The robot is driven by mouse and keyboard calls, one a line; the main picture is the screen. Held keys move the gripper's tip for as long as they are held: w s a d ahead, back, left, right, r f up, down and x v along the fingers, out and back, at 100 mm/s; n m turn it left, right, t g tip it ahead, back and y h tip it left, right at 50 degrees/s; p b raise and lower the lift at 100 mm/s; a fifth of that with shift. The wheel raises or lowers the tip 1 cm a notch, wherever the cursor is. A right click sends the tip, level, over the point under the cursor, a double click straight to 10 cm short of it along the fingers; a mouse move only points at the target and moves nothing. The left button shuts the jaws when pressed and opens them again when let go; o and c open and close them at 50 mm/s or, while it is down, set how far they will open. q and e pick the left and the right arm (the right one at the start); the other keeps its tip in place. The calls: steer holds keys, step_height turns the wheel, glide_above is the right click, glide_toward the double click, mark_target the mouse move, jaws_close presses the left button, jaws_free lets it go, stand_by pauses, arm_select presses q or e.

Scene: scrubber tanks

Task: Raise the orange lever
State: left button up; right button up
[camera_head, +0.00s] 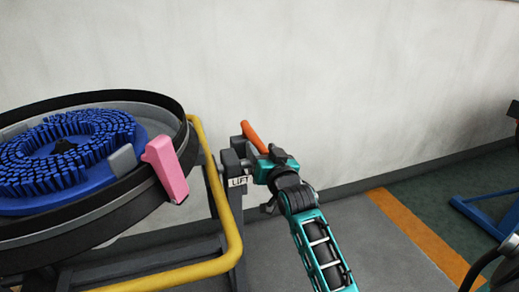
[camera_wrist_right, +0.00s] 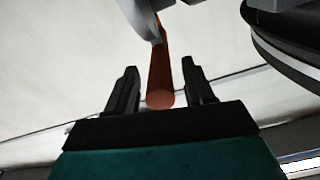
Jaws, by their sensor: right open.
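The orange lever (camera_head: 254,136) sticks up and to the left behind my right gripper in the head view, beside the LIFT label (camera_head: 238,181). In the right wrist view the orange lever (camera_wrist_right: 160,80) runs between the two dark fingers, with its round end close to the palm. My right gripper (camera_wrist_right: 160,75) is open, with one finger on each side of the lever and visible gaps to both. In the head view the right gripper (camera_head: 262,165) is at the lever's lower part, and its fingers are hard to make out. My left gripper is not in view.
A round scrubber deck with a blue brush (camera_head: 65,160) and a pink block (camera_head: 166,168) on its rim stands at the left. A yellow tube frame (camera_head: 228,225) runs beside it. A pale wall (camera_head: 350,80) is close behind.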

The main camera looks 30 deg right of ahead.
steer(key=shift+c, duration=0.5)
jaws_close()
